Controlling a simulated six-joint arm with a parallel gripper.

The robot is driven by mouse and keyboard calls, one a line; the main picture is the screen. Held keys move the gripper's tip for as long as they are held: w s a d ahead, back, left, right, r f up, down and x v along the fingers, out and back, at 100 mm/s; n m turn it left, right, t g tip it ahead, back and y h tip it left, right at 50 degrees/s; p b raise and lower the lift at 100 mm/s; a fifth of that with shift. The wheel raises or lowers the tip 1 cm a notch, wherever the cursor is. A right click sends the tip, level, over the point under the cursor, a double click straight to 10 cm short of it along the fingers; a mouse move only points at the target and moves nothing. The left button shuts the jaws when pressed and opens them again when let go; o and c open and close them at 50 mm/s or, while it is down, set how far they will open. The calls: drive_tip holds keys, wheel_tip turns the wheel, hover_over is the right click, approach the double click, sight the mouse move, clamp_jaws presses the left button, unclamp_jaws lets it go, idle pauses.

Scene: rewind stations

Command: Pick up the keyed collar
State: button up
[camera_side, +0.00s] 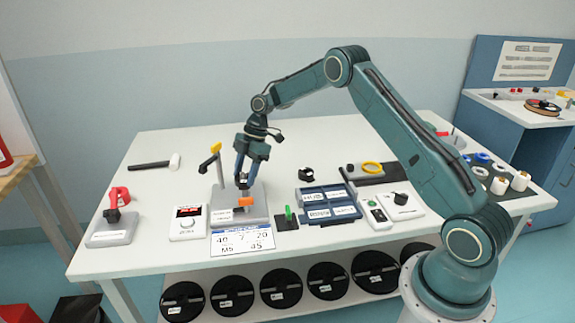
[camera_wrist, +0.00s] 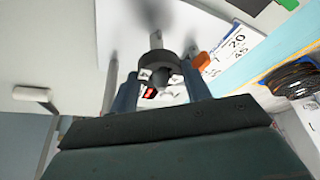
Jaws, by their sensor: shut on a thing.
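The keyed collar (camera_wrist: 168,66) is a dark ring with small pale marks on it, seen between my fingertips in the wrist view. My gripper (camera_side: 242,178) is shut on it above a grey fixture (camera_side: 259,211) in the side view. The collar is small and partly hidden by the fingers there. A grey post (camera_wrist: 155,40) shows just beyond the ring in the wrist view; I cannot tell whether the collar is around it or apart from it. An orange part (camera_side: 246,201) sits at the fixture's front, close below the gripper.
A display box (camera_side: 188,222), a numbered card (camera_side: 242,240) and a blue compartment tray (camera_side: 328,204) are nearby. A black part (camera_side: 306,174) lies behind the tray. A mallet (camera_side: 155,163) lies back left. The table's back middle is clear.

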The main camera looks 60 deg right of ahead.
sight(246, 174)
wheel_tip(246, 174, up, 15)
drive_tip(key=shift+f, duration=0.2)
idle(0.4)
drive_tip(key=shift+a, duration=0.1)
idle(0.6)
